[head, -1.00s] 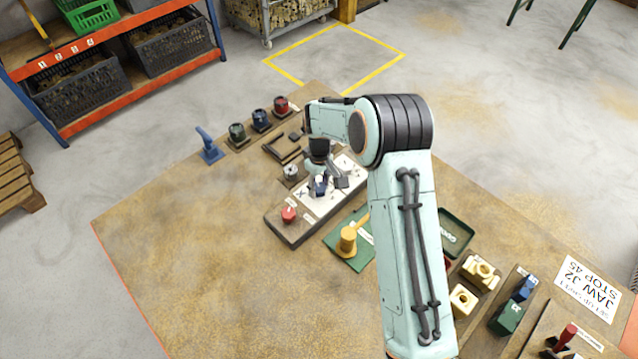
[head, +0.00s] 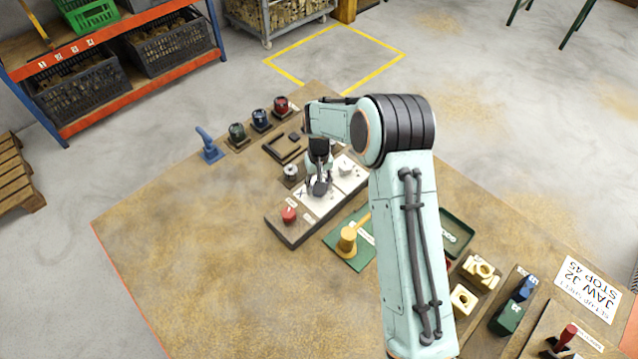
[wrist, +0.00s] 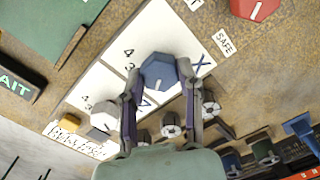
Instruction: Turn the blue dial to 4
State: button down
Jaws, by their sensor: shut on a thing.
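In the wrist view the blue dial (wrist: 158,70) is a faceted knob on a white panel (wrist: 97,75). My gripper (wrist: 159,74) has one finger on each side of it and is shut on it. A short white mark shows on the dial's side nearest my gripper's palm. Printed 4 and 3 stand to its left and a blue X to its right; markings below it are partly hidden by the fingers. In the head view my gripper (head: 319,190) points down over the white panel (head: 306,199) and largely hides the dial.
A red knob (head: 289,214) sits at the panel's near end, by a SAFE label in the wrist view. A white dial (wrist: 103,115) is farther along the panel. A yellow handle (head: 348,239) stands on a green plate beside it. Several round knobs line the other side.

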jog(key=m, duration=0.4)
jog(key=shift+m, duration=0.3)
jog(key=m, duration=0.3)
jog(key=shift+m, duration=0.4)
jog(key=m, duration=0.4)
jog(key=shift+m, duration=2.2)
jog(key=c, duration=0.7)
grip_release()
